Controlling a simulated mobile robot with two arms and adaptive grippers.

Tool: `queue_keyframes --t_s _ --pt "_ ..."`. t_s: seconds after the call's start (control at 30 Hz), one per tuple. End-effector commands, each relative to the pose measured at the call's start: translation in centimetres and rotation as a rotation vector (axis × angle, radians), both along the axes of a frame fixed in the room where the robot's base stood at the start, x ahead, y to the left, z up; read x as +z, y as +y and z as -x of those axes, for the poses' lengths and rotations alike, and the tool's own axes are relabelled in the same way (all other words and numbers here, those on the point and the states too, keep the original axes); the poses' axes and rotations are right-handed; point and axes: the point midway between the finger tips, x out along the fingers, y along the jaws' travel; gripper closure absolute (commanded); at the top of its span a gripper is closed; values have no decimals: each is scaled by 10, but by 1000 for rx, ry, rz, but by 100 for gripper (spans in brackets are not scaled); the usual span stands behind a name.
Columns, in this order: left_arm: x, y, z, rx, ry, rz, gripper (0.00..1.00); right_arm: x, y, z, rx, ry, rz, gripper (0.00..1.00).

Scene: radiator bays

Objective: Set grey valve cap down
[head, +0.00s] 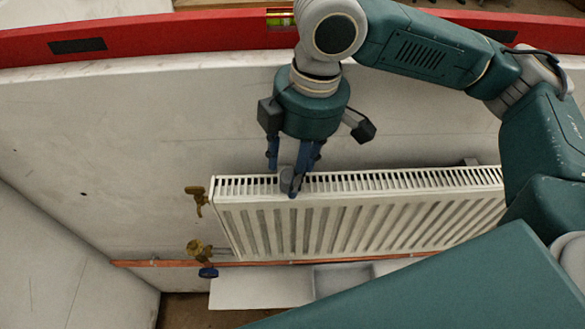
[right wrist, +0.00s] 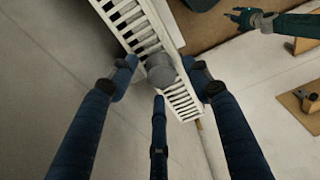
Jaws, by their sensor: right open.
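The grey valve cap (head: 286,178) is a small grey cylinder at the top grille of the white radiator (head: 350,215), near its left end. My right gripper (head: 291,182) points down around the cap, its blue fingers open. In the right wrist view the cap (right wrist: 160,70) is between the spread fingertips of the right gripper (right wrist: 163,72), over the grille (right wrist: 137,28). Whether the cap's underside rests fully on the grille is hidden. My left gripper (right wrist: 250,18) shows small at the upper right of the right wrist view, too small to read its jaws.
A brass valve (head: 198,197) is left of the radiator's top corner; another with a blue handle (head: 203,257) is below, by the copper pipe (head: 290,262). A white tray (head: 262,286) lies below. A red spirit level (head: 180,35) lies along the wall top.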

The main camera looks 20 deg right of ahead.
Motion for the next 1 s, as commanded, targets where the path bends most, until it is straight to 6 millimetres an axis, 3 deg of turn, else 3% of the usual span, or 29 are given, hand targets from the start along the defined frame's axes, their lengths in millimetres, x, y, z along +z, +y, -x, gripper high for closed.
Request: queue_keyframes --t_s 0.3,0.5,0.7,1.0 --pt "-12 -2 -1 0 -1 2 60 65 -9 1 -2 -5 -2 51" --pt "-16 -2 -1 0 -1 3 60 98 -13 2 -1 -3 -1 51" --pt "-17 -3 -1 0 -3 3 60 110 -15 3 0 -1 -1 51" --pt "-16 -2 -2 0 -3 3 60 111 -15 3 0 0 -1 51"
